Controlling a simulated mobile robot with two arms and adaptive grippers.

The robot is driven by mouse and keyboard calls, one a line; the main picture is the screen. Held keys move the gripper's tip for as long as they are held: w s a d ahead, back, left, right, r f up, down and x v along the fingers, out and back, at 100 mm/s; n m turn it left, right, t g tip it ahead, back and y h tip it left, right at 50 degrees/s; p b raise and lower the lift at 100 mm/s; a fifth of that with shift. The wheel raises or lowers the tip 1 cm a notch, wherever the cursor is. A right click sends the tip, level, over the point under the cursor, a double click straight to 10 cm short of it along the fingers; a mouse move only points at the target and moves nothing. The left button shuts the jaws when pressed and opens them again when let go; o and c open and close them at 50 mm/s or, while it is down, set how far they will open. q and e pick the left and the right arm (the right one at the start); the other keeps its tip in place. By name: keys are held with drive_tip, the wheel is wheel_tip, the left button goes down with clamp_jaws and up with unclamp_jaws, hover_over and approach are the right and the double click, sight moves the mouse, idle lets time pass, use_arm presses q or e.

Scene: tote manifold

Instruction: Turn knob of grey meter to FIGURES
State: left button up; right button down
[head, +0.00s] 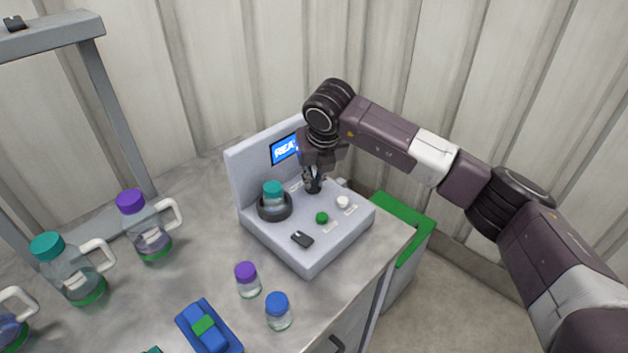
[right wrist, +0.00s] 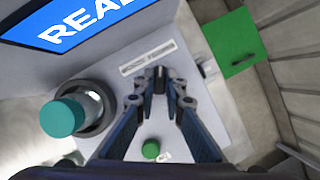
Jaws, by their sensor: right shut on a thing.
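The grey meter (head: 300,245) stands on the bench with its upright screen panel at the back. Its blue screen (head: 284,149) shows white letters beginning "REA"; the rest is hidden by my right arm in the head view and cut off in the right wrist view (right wrist: 70,22). My right gripper (head: 313,186) points down at the meter's deck and is shut on the dark knob (right wrist: 160,74), which is mostly hidden between the fingertips. A label strip (right wrist: 147,58) lies beside the knob; I cannot read it. My left gripper is not in view.
A teal-capped vial (head: 273,192) sits in the meter's round dark holder. A green button (head: 321,217), a white button (head: 343,202) and a black switch (head: 302,239) are near the gripper. Bottles (head: 150,230) stand at left. A green-topped bin (head: 405,222) is right of the bench.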

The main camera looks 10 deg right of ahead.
drive_tip(key=shift+w+r, duration=0.1)
drive_tip(key=shift+r, duration=0.05)
drive_tip(key=c, duration=2)
unclamp_jaws()
drive_tip(key=v, duration=1.2)
